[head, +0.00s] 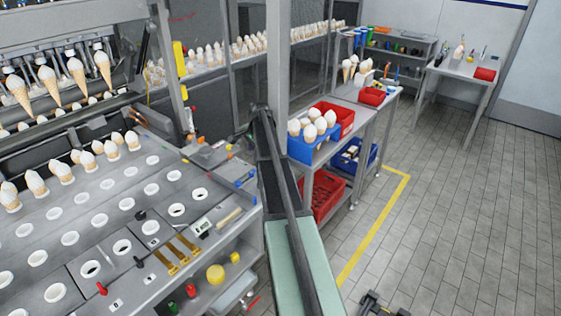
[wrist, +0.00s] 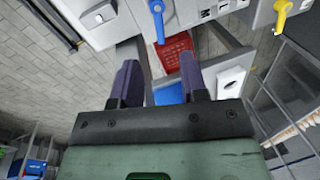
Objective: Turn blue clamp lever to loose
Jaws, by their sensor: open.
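The blue clamp lever (wrist: 157,20) shows at the top of the wrist view. It hangs from a round mount on a pale panel, its long handle pointing down in the picture. My gripper (wrist: 159,68) is open and empty, with two dark purple fingers spread apart. The lever lies beyond the fingertips in the picture, apart from them. In the head view, small blue parts (head: 245,178) sit at the right edge of the grey machine table; I cannot tell which is the lever. I cannot make out my fingers in the head view.
A yellow lever (wrist: 285,16) is at the wrist view's upper right. A red crate (wrist: 175,52) and a blue bin (wrist: 168,93) show beyond my fingers. In the head view, a cone-filled machine table (head: 105,215) stands left; tiled floor (head: 450,215) is open at right.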

